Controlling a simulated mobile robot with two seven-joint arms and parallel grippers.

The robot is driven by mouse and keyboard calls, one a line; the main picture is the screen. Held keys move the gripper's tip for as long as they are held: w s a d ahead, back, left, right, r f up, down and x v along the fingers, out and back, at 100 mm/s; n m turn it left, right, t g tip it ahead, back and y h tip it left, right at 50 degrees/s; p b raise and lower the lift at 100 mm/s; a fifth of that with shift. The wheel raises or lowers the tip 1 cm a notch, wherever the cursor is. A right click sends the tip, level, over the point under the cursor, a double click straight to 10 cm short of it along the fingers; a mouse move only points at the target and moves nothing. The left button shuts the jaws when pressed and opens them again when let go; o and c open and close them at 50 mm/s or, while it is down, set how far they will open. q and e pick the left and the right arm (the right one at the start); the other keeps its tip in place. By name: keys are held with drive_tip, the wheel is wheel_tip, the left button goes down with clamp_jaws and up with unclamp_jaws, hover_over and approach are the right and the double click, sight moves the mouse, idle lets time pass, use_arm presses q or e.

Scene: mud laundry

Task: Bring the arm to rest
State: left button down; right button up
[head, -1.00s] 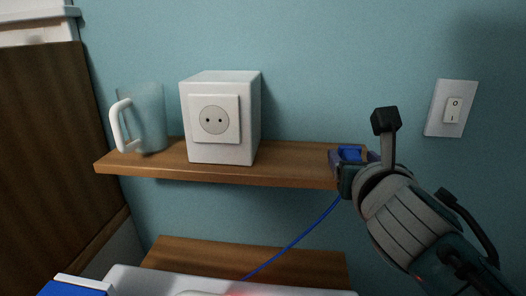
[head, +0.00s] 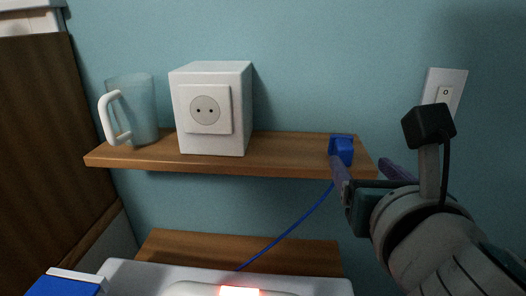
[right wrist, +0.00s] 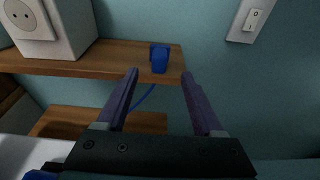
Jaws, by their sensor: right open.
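My right gripper (head: 362,168) is open, its two purple fingers apart and nothing between them. It is at the right end of the wooden shelf (head: 270,160), on the near side. In the right wrist view the open fingers (right wrist: 160,75) point toward a blue plug (right wrist: 159,58), with a gap before it. In the head view the blue plug (head: 342,146) stands on the shelf's right end; the left finger overlaps its lower edge in the picture. A blue cord (head: 300,232) runs from it down to the left. My left gripper is not in view.
On the shelf are a white socket box (head: 211,108) and a clear jug (head: 140,112) with a white handle. A light switch (head: 445,88) is on the wall at right, partly hidden by my wrist. Below are a lower wooden shelf (head: 190,250) and a white surface with a red glow.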

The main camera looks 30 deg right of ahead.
idle(0.4)
drive_tip(key=s+a+f+m+g+y, duration=0.45)
drive_tip(key=s+m, duration=0.45)
drive_tip(key=m, duration=0.5)
drive_tip(key=s+a+f+m+g+y, duration=0.5)
drive_tip(key=s+m, duration=0.3)
drive_tip(key=m, duration=0.6)
wheel_tip(320, 180, up, 33)
drive_tip(key=p, duration=3.3)
drive_tip(key=shift+d+r+h+p, duration=0.15)
drive_tip(key=shift+d+h+p, duration=0.2)
drive_tip(key=shift+h+p, duration=0.1)
drive_tip(key=shift+w, duration=0.1)
